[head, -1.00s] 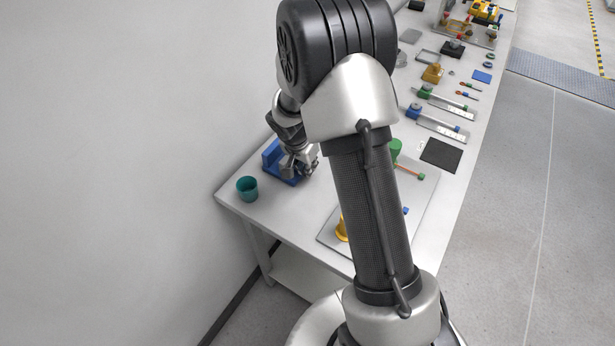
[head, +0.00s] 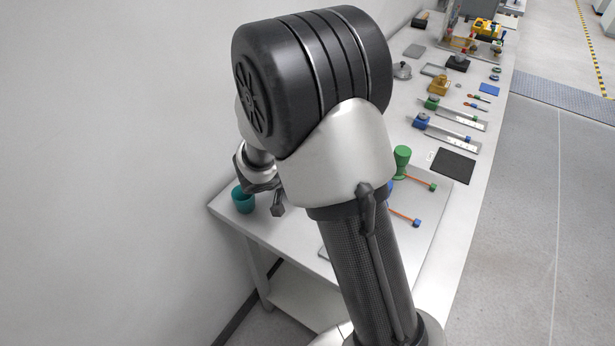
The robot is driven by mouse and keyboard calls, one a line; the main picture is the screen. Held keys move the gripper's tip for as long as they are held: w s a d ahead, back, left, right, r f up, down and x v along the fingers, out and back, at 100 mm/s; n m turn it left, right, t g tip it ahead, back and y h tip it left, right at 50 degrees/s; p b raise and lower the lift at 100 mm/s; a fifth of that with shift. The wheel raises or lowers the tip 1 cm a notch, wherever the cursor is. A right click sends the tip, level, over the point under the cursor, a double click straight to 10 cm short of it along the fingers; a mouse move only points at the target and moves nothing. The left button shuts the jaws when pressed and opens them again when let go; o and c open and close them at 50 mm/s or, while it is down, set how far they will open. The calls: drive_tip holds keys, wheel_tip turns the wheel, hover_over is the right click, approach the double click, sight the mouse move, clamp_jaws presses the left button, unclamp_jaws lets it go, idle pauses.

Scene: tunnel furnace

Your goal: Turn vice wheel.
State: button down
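The blue vice with its wheel is not visible now; my own arm covers the part of the table where it stood in the earlier head view. My gripper (head: 265,199) is partly in view below my wrist, over the near left end of the table, just right of the teal cup (head: 242,202). One dark finger points down. The rest of the gripper is hidden or overlapped by my wrist, so its opening is unclear. I see nothing held in it.
The white table (head: 288,232) stands along a grey wall (head: 110,150). A grey board (head: 433,205) with a green funnel-shaped piece (head: 402,160) and orange rods lies right of my arm. A black mat (head: 453,166) and several fixtures stand farther back.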

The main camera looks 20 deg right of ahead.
idle(0.3)
drive_tip(key=c, duration=1.6)
unclamp_jaws()
drive_tip(key=shift+c, duration=0.2)
drive_tip(key=v, duration=1.2)
drive_tip(key=shift+a, duration=0.2)
drive_tip(key=shift+f+h, duration=0.15)
drive_tip(key=shift+h, duration=0.15)
